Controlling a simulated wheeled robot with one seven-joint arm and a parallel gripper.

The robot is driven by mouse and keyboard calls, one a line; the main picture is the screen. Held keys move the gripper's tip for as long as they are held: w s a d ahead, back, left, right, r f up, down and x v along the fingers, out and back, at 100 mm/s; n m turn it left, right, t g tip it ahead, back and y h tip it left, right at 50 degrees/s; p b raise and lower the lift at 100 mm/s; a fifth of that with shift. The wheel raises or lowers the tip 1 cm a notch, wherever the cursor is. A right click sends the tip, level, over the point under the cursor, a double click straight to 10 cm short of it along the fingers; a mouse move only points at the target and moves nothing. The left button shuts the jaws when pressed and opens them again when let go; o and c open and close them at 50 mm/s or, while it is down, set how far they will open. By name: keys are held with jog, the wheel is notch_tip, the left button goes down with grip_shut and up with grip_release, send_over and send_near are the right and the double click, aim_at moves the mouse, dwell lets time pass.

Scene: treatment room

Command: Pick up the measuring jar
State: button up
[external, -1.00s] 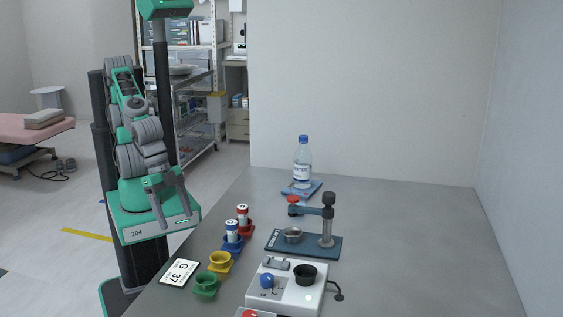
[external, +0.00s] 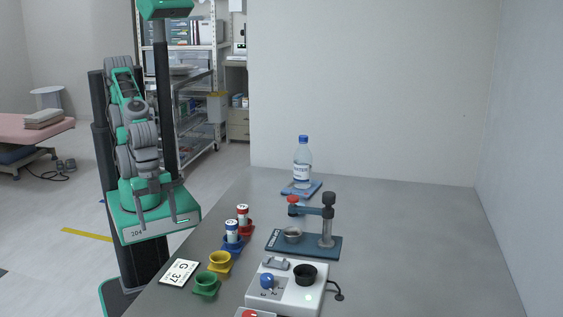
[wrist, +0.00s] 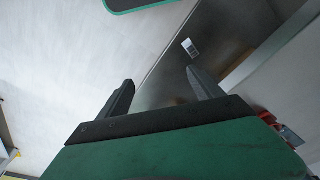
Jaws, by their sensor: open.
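My gripper (external: 158,220) is open and empty, low in front of my column, left of the table. Its two dark fingers stand apart in the wrist view (wrist: 160,82), with nothing between them. No thing in view is clearly marked as the measuring jar. A small round metal cup (external: 292,235) sits on the blue base of a press-like stand (external: 327,232). Two small white containers with dark-marked tops stand in holders, one in a blue holder (external: 232,231) and one in a red holder (external: 243,214). All are well right of my gripper.
The grey table (external: 420,240) is bare on its right side. A yellow cup (external: 220,262), a green cup (external: 206,284) and a G 37 card (external: 180,272) lie near its left edge. A white control box (external: 290,292) is in front, a water bottle (external: 302,165) behind.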

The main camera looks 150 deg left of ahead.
jog(key=shift+c, duration=0.6)
